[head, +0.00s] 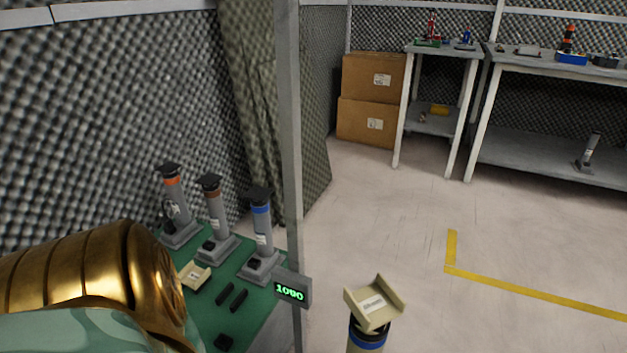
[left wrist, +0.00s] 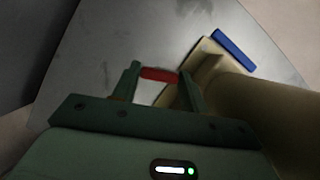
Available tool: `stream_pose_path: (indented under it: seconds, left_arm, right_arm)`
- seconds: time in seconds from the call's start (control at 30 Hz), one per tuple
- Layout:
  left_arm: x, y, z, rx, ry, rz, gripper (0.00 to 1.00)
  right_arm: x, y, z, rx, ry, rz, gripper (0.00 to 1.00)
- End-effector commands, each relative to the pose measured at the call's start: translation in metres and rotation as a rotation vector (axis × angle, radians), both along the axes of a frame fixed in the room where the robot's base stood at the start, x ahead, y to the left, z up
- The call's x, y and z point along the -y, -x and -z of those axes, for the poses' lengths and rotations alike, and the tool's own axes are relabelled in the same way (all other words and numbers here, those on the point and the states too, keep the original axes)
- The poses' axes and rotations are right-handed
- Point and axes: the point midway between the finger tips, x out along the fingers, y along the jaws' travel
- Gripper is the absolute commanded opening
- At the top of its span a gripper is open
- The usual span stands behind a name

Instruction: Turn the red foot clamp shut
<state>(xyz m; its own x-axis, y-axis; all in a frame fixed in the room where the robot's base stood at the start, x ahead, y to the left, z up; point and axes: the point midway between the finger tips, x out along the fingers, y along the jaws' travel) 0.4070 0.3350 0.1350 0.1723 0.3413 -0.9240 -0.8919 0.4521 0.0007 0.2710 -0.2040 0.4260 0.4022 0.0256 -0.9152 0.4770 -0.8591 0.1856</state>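A short red piece (left wrist: 158,74), which looks like the red foot clamp, shows in the left wrist view on or above a grey plate (left wrist: 120,30). My left gripper (left wrist: 159,72) has its two green fingers spread apart, with the red piece showing between the fingertips. I cannot tell whether either finger touches it. Beside the right finger is a thick beige tube (left wrist: 255,100), with a blue bar (left wrist: 233,50) at its far side. In the head view, my gold and green arm fills the lower left, and neither gripper nor the red clamp can be made out. My right gripper is not in view.
In the head view, a grey post (head: 291,150) stands beside a green table (head: 265,305) with several grey stands. A beige-topped column (head: 374,303) rises at the bottom. Cardboard boxes (head: 367,120) and grey benches (head: 550,67) stand behind. Floor at right is clear.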

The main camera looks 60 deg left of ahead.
Motion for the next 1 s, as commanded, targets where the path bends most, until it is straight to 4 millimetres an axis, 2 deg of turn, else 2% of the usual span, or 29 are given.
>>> stream_pose_path:
  seconds: [0.17, 0.33, 0.67, 0.7, 1.0]
  left_arm:
    - [-0.002, 0.000, -0.003, 0.002, -0.001, 0.143, 0.21]
    - [-0.002, 0.000, -0.002, 0.001, -0.001, 0.370, 0.21]
    - [-0.001, 0.001, 0.000, 0.001, 0.000, 0.421, 0.21]
    - [-0.001, 0.001, 0.000, 0.001, 0.000, 0.421, 0.52]
    - [-0.001, 0.001, -0.001, 0.001, 0.000, 0.418, 0.53]
  right_arm:
    - [0.003, 0.002, -0.005, -0.006, 0.015, -0.006, 0.83]
    - [0.013, 0.019, 0.008, -0.072, 0.064, -0.025, 0.83]
    - [0.015, 0.016, 0.012, -0.073, 0.074, -0.029, 0.83]
    - [0.015, 0.016, 0.012, -0.073, 0.073, -0.029, 0.83]
    - [0.015, 0.015, 0.008, -0.065, 0.070, -0.026, 0.83]
